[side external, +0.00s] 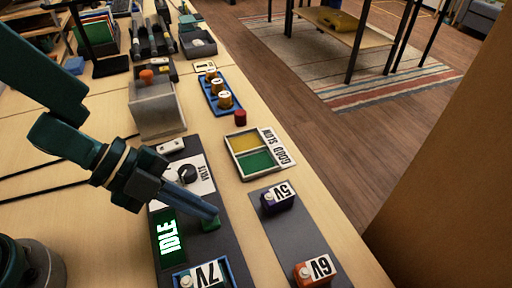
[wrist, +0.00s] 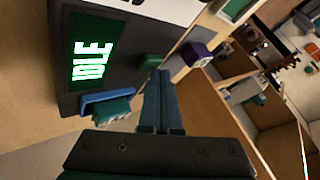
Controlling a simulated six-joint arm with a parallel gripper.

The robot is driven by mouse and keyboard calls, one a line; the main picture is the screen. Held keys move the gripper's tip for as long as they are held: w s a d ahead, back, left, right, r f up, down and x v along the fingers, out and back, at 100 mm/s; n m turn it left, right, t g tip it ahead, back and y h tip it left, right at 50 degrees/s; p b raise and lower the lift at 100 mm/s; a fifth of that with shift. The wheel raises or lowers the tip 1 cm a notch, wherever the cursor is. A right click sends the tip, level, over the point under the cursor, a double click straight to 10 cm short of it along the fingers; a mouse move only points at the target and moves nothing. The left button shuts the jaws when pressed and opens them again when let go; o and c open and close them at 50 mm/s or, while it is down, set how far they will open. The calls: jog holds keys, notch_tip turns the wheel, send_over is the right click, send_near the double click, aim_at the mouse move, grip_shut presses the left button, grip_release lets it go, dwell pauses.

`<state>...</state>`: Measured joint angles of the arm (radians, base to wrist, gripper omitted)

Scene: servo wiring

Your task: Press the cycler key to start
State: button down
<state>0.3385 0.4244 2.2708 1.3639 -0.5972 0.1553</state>
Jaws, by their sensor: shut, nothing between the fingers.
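The cycler is a dark grey panel with a lit green display (side external: 167,238) reading IDLE; the display also shows in the wrist view (wrist: 91,48). A green key (side external: 211,224) sits on the panel to the right of the display, and it also shows in the wrist view (wrist: 150,60). My gripper (side external: 212,212) is shut and empty, with its fingertips at the key and partly covering it in the side view. In the wrist view the fingertips (wrist: 160,74) end close beside the key. I cannot tell whether they touch it.
A 7V block (side external: 207,275) sits in a blue-rimmed holder on the panel. A purple 5V block (side external: 279,198) and an orange 6V block (side external: 313,272) stand on a grey mat to the right. A yellow and green sorting tray (side external: 241,142) and a dial (side external: 187,173) are farther back.

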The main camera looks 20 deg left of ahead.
jog(key=shift+f, duration=0.2)
dwell(0.4)
jog(key=shift+r, duration=0.95)
jog(key=shift+r, duration=2.5)
